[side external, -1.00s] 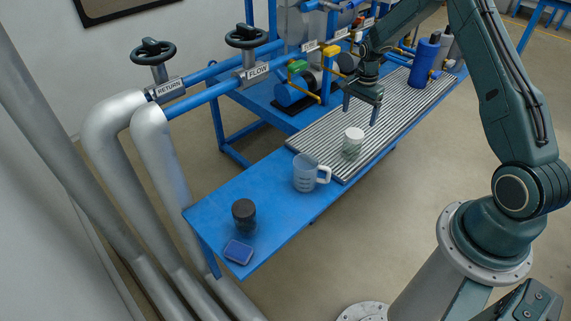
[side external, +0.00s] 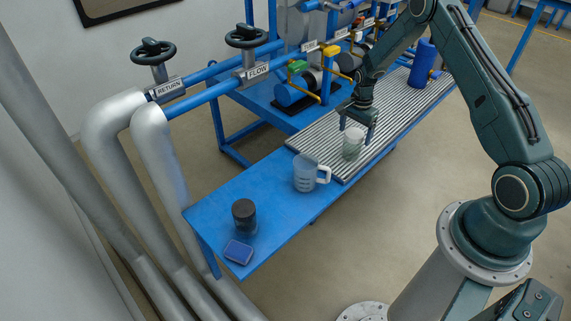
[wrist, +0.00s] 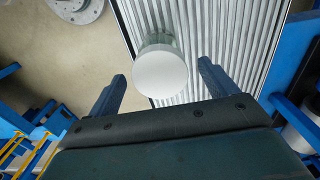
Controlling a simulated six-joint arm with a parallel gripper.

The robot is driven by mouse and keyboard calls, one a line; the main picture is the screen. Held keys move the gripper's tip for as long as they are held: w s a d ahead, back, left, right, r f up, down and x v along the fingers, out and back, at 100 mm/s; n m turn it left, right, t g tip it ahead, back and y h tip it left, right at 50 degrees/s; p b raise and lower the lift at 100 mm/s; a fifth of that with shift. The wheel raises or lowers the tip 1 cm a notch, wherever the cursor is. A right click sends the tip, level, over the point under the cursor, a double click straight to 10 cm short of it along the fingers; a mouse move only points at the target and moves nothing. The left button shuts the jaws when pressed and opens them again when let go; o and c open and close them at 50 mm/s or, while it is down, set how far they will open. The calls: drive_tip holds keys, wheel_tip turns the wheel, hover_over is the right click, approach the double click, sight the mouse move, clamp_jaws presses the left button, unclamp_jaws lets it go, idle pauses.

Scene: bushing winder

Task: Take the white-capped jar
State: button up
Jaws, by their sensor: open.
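The white-capped jar (side external: 352,151) stands upright on the ribbed grey mat at the near part of the bench, its clear body below the cap. In the wrist view its white cap (wrist: 160,74) shows between and just ahead of my fingertips, with the glass body behind it. My gripper (side external: 356,134) is open, pointing down, just above and around the cap; whether the fingers touch the jar I cannot tell. In the wrist view the open fingers (wrist: 160,80) lie to either side of the cap, with gaps visible.
A clear measuring jug (side external: 305,174) stands close to the jar's left. A dark-lidded jar (side external: 244,214) and a small blue box (side external: 238,252) are at the near bench end. A blue cylinder (side external: 421,65) stands farther back. Valves and blue pipes line the far side.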

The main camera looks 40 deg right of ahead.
drive_tip(key=shift+f, duration=2)
drive_tip(key=c, duration=1.1)
drive_tip(key=shift+r, duration=0.15)
wheel_tip(320, 180, up, 20)
drive_tip(key=shift+f, duration=0.1)
